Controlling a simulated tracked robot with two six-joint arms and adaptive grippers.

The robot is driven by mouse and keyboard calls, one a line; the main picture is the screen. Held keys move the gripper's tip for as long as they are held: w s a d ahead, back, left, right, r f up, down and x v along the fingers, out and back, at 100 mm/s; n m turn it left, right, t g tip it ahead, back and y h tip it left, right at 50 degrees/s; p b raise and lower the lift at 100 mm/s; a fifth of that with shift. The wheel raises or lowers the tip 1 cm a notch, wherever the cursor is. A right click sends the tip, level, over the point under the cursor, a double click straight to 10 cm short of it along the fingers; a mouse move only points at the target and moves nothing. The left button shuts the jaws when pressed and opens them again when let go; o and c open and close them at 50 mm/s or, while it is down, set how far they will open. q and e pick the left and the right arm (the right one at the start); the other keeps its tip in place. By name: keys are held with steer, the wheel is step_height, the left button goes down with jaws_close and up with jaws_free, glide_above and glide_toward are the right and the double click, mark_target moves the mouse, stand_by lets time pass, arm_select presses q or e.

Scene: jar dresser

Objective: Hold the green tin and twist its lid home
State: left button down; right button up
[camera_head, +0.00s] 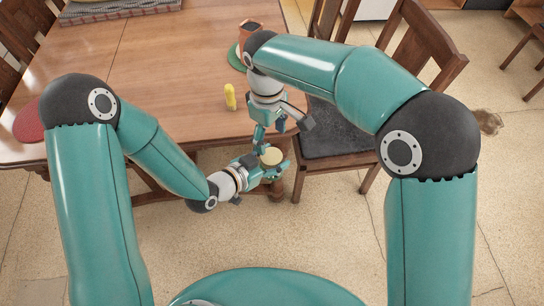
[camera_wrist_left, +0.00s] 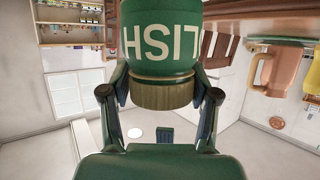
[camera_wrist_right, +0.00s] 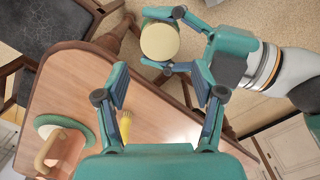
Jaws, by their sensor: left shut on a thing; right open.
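The green tin (camera_wrist_left: 160,35), with large white letters, shows at the top of the left wrist view. Its brownish lid (camera_wrist_left: 160,95) sits at one end; I cannot tell how far it is turned. The lid's pale round top also shows in the head view (camera_head: 271,157) and the right wrist view (camera_wrist_right: 160,42). My left gripper (camera_head: 272,166) is shut on the tin, off the table's edge. My right gripper (camera_head: 270,134) is open and empty just above the lid, pointing down at it. The tin's body is mostly hidden in the head view.
The wooden table (camera_head: 150,60) lies behind, with a yellow object (camera_head: 230,97) near its edge. A brown mug (camera_head: 247,32) stands on a green mat (camera_head: 234,57). A red round mat (camera_head: 28,122) lies at left. A chair (camera_head: 345,140) stands close at right. Floor is open in front.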

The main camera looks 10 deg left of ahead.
mark_target(272, 156)
steer(key=shift+f, duration=0.1)
steer(key=shift+s+d+f, duration=0.1)
steer(key=shift+f, duration=1.9)
steer(key=shift+s+d+f, duration=0.1)
steer(key=shift+f, duration=1.85)
steer(key=c, duration=1)
steer(key=shift+w+m, duration=0.2)
steer(key=shift+m, duration=1.3)
steer(key=o, duration=1.3)
steer(key=shift+s, duration=0.1)
steer(key=shift+r, duration=0.1)
